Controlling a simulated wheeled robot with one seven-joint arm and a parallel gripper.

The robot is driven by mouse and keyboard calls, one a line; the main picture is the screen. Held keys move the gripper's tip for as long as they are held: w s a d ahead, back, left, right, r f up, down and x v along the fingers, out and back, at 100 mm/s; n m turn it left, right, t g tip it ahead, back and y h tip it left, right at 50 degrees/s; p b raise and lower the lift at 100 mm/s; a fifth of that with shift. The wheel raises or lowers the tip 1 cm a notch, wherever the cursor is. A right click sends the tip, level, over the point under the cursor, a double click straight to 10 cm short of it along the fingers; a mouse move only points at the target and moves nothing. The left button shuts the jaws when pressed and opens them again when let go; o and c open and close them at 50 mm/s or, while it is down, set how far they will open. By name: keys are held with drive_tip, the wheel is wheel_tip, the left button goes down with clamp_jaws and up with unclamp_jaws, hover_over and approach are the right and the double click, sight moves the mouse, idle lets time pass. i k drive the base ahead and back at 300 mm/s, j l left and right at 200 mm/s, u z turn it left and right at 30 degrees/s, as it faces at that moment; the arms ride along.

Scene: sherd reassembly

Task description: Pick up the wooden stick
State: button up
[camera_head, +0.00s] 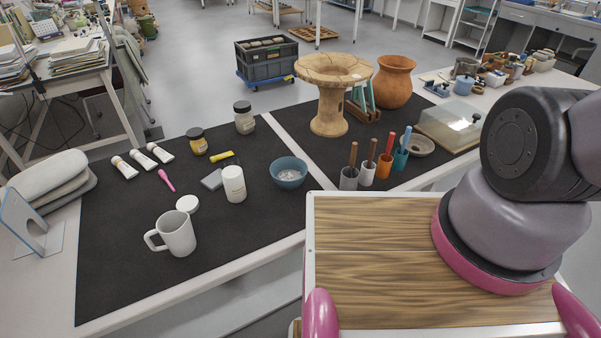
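A brown stick (353,155), which looks wooden, stands upright in a grey cup (348,179) on the dark mat. Beside it a second brown stick (372,151) stands in a white cup (367,174). To their right a reddish stick (390,143) stands in an orange cup (384,167) and a blue one (407,136) in a teal cup (401,159). The lower ends are hidden in the cups. I cannot tell for sure which is the task's stick. My gripper is not in view; only thick links of my arm show at the right.
A terracotta pedestal dish (329,110) and a round pot (394,87) stand behind the cups. A shallow bowl (419,145) lies to the right. On the left mat are a blue bowl (288,180), a white bottle (233,192) and a white mug (178,234).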

sight(374, 141)
drive_tip(key=k+l+u, duration=0.1)
drive_tip(key=l+u, duration=0.35)
drive_tip(key=k+l+u, duration=0.15)
drive_tip(key=u, duration=0.35)
